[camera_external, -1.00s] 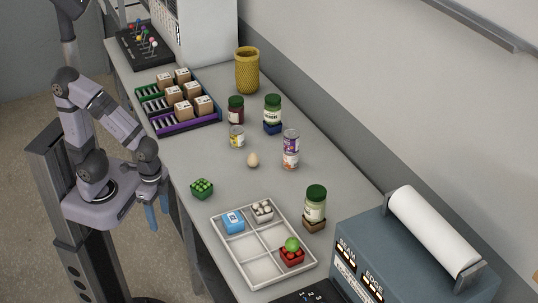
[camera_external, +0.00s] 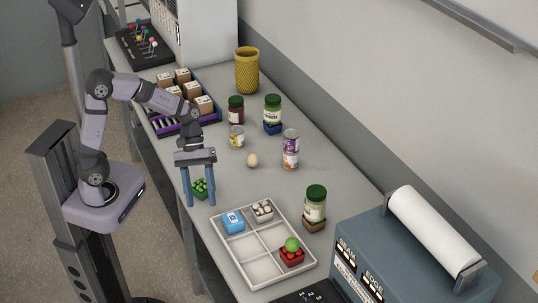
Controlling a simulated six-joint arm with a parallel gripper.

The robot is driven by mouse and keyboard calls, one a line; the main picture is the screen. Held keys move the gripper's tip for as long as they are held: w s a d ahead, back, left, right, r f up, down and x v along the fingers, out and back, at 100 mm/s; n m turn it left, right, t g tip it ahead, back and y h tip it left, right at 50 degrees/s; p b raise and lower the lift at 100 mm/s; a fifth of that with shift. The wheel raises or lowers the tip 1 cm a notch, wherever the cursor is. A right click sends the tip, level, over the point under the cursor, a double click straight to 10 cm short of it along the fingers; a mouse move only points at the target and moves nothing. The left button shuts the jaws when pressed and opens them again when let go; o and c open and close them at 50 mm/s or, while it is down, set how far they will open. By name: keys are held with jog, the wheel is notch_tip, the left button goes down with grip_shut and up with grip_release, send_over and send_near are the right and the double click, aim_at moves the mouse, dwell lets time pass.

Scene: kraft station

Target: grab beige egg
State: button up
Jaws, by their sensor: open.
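The beige egg (camera_external: 252,160) sits on the grey table, in the middle of the bench, with clear table around it. My gripper (camera_external: 199,204) is open, its two blue fingers pointing down. It is left of the egg and in front of it, near the table's front edge. In the picture its fingers frame a small green block (camera_external: 201,189), which is partly covered by them. I cannot tell how high the fingertips are above the table. Nothing is held.
A small can (camera_external: 237,137) stands behind the egg, and stacked cans (camera_external: 290,150) stand to its right. Jars (camera_external: 236,109) stand farther back. A white divided tray (camera_external: 291,212) lies in front, beside a green-lidded jar (camera_external: 314,207). A rack of boxes (camera_external: 213,121) is at the back left.

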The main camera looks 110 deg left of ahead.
jog(key=w+a+n+t+y, duration=0.1)
jog(key=a+n+t, duration=0.2)
jog(key=a+n, duration=0.35)
jog(key=w+a+n+t, duration=0.2)
jog(key=a+n+t, duration=0.15)
jog(key=a, duration=0.65)
jog(key=n+t+y+b, duration=0.1)
jog(key=n+t+y, duration=0.35)
jog(key=n, duration=0.35)
send_near(253, 159)
jog(key=shift+w+a+r+g, duration=0.15)
jog(key=shift+a+g, duration=0.1)
jog(key=shift+a, duration=0.25)
jog(key=shift+w+a+r+g, duration=0.2)
jog(key=shift+a+g, duration=0.05)
jog(key=shift+a, duration=0.25)
jog(key=shift+f, duration=0.6)
jog(key=shift+x, duration=0.85)
jog(key=shift+d+f+p+x, duration=0.1)
jog(key=shift+p+x, duration=0.3)
jog(key=shift+x, duration=0.55)
jog(key=shift+d+f+p+x, duration=0.1)
jog(key=shift+p+x, duration=0.35)
jog(key=shift+x, duration=0.5)
jog(key=shift+d+f+p+x, duration=0.15)
jog(key=shift+p+x, duration=0.25)
jog(key=shift+x, duration=0.55)
jog(key=shift+s, duration=0.2)
jog(key=shift+c, duration=0.2)
jog(key=c, duration=0.8)
